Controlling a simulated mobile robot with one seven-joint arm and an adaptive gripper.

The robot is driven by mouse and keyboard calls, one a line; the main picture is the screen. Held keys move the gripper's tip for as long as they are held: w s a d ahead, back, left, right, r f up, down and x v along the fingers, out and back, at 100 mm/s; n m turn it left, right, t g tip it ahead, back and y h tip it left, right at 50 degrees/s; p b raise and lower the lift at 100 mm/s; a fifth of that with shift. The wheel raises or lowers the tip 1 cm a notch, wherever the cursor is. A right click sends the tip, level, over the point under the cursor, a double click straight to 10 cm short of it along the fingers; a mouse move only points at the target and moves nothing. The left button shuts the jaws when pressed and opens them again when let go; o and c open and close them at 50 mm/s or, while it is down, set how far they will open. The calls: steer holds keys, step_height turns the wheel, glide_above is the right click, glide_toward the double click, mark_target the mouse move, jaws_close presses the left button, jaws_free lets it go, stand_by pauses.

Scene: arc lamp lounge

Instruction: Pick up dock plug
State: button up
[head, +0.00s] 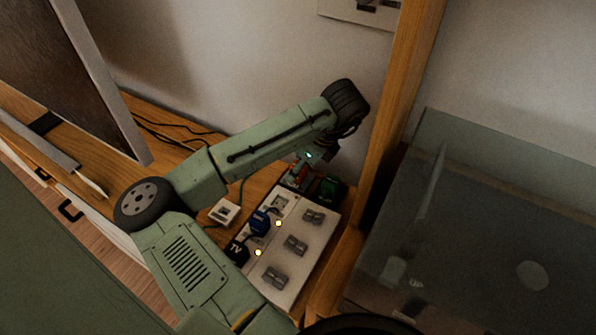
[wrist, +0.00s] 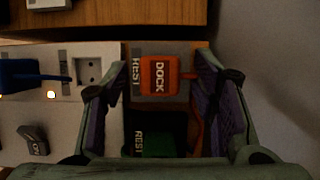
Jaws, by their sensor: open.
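The dock plug (wrist: 158,76) is orange-red with a white-on-dark DOCK label, and it lies on a grey rest area marked REST in the wrist view. In the head view a small red part of it (head: 295,176) shows below my wrist. My gripper (wrist: 162,88) is open, with one finger to the left of the plug and one to the right. The fingers look apart from the plug, and a red cord runs down beside the right finger. How far the gripper is above the plug is hard to tell. In the head view the fingers are mostly hidden.
A green plug (head: 331,187) lies beside the dock plug. A white power strip (head: 300,262) with switches carries a blue plug (head: 259,222) and a black TV plug (head: 237,252). A wooden post (head: 402,100) stands close on the right. A white socket box (head: 224,211) lies left.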

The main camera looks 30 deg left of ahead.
steer(key=shift+a+f, duration=0.25)
steer(key=shift+f, duration=0.35)
steer(key=shift+c, duration=0.5)
jaws_close()
